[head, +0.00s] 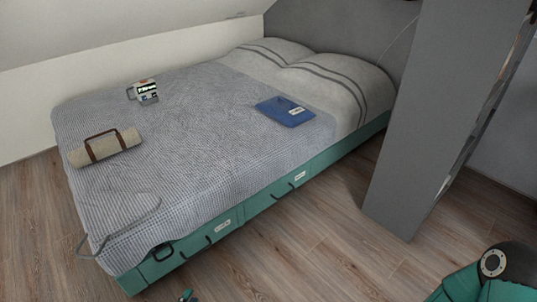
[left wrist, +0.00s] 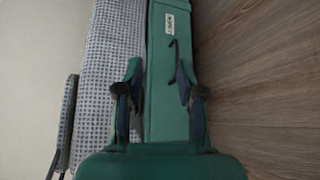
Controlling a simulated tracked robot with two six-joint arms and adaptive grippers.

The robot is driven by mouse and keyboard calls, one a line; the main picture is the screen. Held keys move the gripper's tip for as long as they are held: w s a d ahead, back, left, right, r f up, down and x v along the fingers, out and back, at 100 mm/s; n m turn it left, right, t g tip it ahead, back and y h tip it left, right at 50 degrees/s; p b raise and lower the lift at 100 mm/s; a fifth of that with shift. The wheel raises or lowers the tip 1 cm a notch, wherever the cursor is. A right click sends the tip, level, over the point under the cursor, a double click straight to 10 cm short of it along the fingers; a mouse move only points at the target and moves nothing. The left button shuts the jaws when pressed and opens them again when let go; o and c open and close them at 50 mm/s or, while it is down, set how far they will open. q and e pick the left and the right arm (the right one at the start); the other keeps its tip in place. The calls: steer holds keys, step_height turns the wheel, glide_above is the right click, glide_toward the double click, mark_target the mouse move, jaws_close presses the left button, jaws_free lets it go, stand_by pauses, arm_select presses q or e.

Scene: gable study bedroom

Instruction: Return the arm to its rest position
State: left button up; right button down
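In the left wrist view my left gripper (left wrist: 157,75) has its two fingers spread apart, with nothing between them. Beyond the fingers is the green bed base (left wrist: 165,115). In the head view only a small tip of my left gripper (head: 187,296) shows at the bottom edge, on the floor side of the bed's near corner. It looks apart from the bed there. My right gripper is not in view. A green and black link of my own arm shows at the lower right of the head view.
A grey panel (head: 440,110) stands right. Wooden floor (head: 300,255) is clear.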

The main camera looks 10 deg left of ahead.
arm_select(q)
steer(key=s+d+r+m+g+h, duration=0.2)
steer(key=s+d+g+h, duration=0.15)
steer(key=d, duration=0.35)
steer(key=s+d+r+m+g+h, duration=0.1)
steer(key=s+d+m+g+h, duration=0.25)
steer(key=d, duration=0.35)
steer(key=s+d+r+m+g+h, duration=0.1)
steer(key=s+d+r+g+h, duration=0.1)
steer(key=d+g+h, duration=0.35)
steer(key=s+d+m+g+y, duration=0.2)
steer(key=s+m+g+y, duration=0.45)
steer(key=s, duration=0.55)
steer(key=w+r+m+t+y, duration=0.4)
steer(key=w+r, duration=0.2)
step_height(320, 180, down, 9)
steer(key=a+b, duration=0.1)
steer(key=b, duration=0.7)
step_height(320, 180, up, 38)
steer(key=p, duration=3.8)
steer(key=shift+s, duration=0.15)
